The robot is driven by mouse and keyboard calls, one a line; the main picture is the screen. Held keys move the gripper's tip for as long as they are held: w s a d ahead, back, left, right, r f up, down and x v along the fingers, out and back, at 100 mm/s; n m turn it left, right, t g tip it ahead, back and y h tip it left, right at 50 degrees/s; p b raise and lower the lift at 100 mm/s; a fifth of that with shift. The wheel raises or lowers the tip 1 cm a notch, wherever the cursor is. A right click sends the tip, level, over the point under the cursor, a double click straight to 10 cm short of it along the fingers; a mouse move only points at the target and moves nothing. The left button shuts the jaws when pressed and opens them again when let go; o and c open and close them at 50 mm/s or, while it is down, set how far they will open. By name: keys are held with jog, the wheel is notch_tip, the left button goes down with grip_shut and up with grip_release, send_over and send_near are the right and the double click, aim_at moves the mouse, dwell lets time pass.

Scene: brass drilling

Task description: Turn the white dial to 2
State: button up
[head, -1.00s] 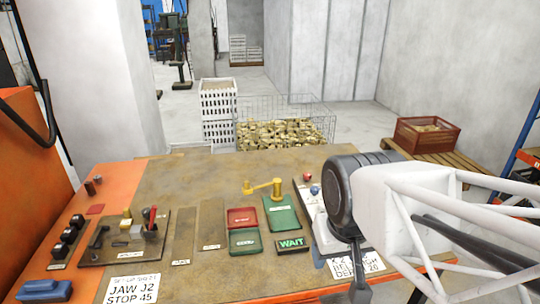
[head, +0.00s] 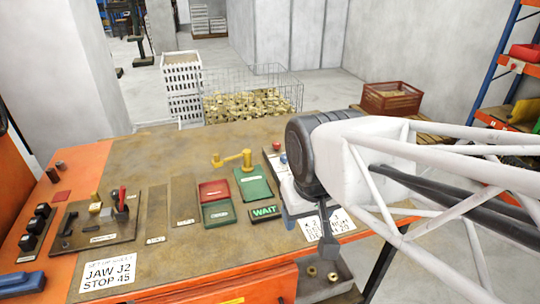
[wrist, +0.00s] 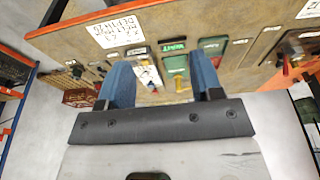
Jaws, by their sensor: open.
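I cannot pick out the white dial for certain in either view. A white unit (head: 290,197) at the right of the bench is partly hidden behind my arm, with a red knob (head: 276,146) and a blue knob (head: 283,158) near it. In the wrist view my gripper (wrist: 163,76) is open and empty, its two blue fingers apart. A white piece with small coloured parts (wrist: 148,76) shows between the fingers, farther off. I see no contact between the fingers and anything.
A yellow crank (head: 232,159), green pad (head: 253,184), red pad (head: 214,190) and lit WAIT sign (head: 264,212) are left of my arm. Black knobs (head: 40,212) and a lever plate (head: 98,222) lie farther left. An open tray (head: 325,283) is below the front edge.

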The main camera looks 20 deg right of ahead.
jog(key=w+d+n, duration=0.1)
jog(key=w+d, duration=0.1)
jog(key=w, duration=0.7)
jog(key=n+g, duration=0.3)
jog(key=n, duration=0.2)
send_over(292, 170)
jog(key=f, duration=1.1)
jog(key=shift+s+a+f, duration=0.15)
jog(key=shift+s+f, duration=0.15)
jog(key=shift+f, duration=0.05)
jog(key=shift+w+f, duration=0.25)
jog(key=shift+w, duration=0.05)
jog(key=shift+f, duration=0.1)
jog(key=shift+f, duration=3.8)
jog(key=shift+c, duration=0.4)
